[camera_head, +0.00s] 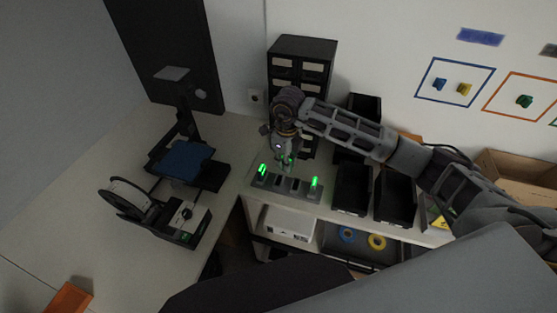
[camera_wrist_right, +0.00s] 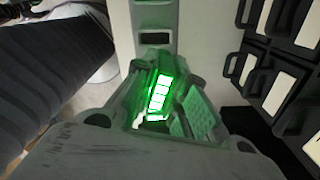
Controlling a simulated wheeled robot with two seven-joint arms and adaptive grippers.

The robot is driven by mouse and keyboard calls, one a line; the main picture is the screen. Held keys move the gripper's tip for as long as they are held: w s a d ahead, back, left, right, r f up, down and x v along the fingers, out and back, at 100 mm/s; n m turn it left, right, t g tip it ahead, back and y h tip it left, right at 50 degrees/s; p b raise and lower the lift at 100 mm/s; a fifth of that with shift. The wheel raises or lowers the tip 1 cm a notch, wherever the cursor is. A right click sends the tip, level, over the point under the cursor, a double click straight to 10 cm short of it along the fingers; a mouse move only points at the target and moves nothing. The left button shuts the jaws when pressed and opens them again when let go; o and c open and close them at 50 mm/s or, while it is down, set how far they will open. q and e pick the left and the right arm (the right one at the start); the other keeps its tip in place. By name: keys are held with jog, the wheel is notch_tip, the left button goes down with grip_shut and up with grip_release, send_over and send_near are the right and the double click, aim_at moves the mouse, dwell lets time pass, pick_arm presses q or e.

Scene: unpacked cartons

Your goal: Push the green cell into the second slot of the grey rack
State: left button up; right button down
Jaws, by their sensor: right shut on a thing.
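The grey rack (camera_head: 288,187) sits on the worktop near its front edge, with lit green cells at its left end (camera_head: 262,169) and right end (camera_head: 314,182). My right gripper (camera_head: 285,160) points down over the rack, just right of the left lit cell. It is shut on a green cell (camera_wrist_right: 158,92), whose bright bars show between the fingers in the right wrist view. The grey rack also shows there with dark slots beyond the cell (camera_wrist_right: 155,60). The cell's lower end is hidden, so I cannot tell whether it is in a slot. My left gripper is not in view.
A black drawer cabinet (camera_head: 303,48) stands behind the rack. Black bins (camera_head: 351,188) stand to the right, under my right arm. A 3D printer (camera_head: 184,160) and a spool device (camera_head: 178,222) stand at left. The worktop front left is mostly clear.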

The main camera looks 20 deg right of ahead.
jog(key=m, duration=0.4)
jog(key=shift+w+a, duration=0.1)
jog(key=shift+a, duration=0.25)
jog(key=m, duration=0.3)
jog(key=shift+w+a+r+m, duration=0.1)
jog(key=shift+a+m, duration=0.2)
jog(key=shift+m, duration=0.1)
jog(key=m, duration=0.3)
jog(key=a+m, duration=0.1)
jog(key=m, duration=0.2)
jog(key=shift+w+r+m+p, duration=0.1)
jog(key=shift+w+m+p, duration=0.05)
jog(key=shift+m+p, duration=0.15)
jog(key=shift+f+b, duration=1.6)
jog(key=shift+f, duration=1.25)
jog(key=shift+f+b, duration=0.9)
jog(key=shift+b, duration=0.1)
dwell(1.8)
